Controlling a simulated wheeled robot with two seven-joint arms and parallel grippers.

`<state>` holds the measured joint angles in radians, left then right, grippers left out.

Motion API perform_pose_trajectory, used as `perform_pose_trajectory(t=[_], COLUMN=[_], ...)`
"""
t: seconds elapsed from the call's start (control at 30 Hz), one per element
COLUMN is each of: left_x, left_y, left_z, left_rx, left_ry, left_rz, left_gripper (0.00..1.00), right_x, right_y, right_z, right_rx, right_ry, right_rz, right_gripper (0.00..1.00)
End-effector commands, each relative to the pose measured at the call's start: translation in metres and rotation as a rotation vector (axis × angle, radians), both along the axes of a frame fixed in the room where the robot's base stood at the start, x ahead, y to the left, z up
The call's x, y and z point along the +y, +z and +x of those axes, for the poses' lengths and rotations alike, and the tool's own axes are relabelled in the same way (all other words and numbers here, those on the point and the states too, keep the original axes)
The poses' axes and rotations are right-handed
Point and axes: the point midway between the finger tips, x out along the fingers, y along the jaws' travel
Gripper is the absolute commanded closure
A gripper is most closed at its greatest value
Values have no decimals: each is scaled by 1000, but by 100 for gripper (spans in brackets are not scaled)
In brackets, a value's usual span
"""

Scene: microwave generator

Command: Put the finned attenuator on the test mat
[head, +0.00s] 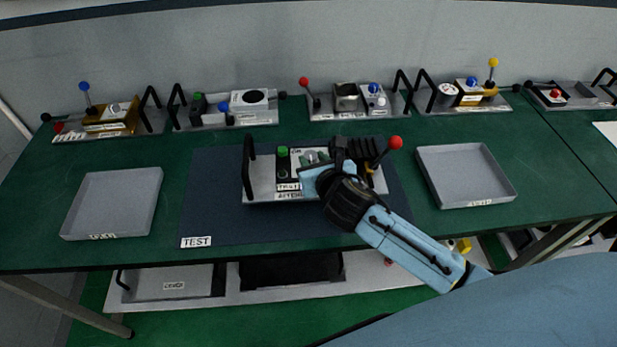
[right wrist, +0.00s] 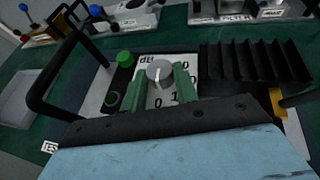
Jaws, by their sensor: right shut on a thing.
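The finned attenuator unit is a grey plate (head: 262,185) with black handles, a green button (head: 283,151), black fins (head: 365,150) and a red-balled lever (head: 395,143). It appears to rest on the dark blue test mat (head: 215,215), over its middle and right part. My right gripper (head: 318,160) is over the unit. In the right wrist view its green fingers (right wrist: 160,88) are shut on the grey dial knob (right wrist: 159,72), beside the black fins (right wrist: 255,62). The gripper hides part of the unit in the head view. My left gripper is not in view.
Empty grey trays stand left (head: 115,200) and right (head: 468,178) of the mat. Several other units with levers and upright handles line the back of the green bench (head: 170,155). A lower shelf (head: 230,297) holds more trays. The mat's left front is clear.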

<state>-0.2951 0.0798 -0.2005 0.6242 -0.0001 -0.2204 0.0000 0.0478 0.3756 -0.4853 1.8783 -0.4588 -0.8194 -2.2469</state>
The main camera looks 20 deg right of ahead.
Motion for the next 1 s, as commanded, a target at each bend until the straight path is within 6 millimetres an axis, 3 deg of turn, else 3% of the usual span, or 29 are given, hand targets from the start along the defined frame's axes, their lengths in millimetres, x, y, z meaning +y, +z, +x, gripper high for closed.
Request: perform_pose_trajectory(t=[0.5, 0.9, 0.93, 1.0], left_x=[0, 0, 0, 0], left_y=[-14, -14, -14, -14], left_z=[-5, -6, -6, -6], left_rx=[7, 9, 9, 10], left_ry=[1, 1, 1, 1], left_rz=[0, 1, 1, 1], left_gripper=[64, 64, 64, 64], right_x=[0, 0, 0, 0], right_y=[-54, -57, -59, -59], right_z=[1, 1, 0, 0], right_rx=[-7, -8, -2, -2], right_ry=[1, 2, 0, 0], right_rz=[1, -2, -1, -1], right_gripper=[100, 100, 66, 57])
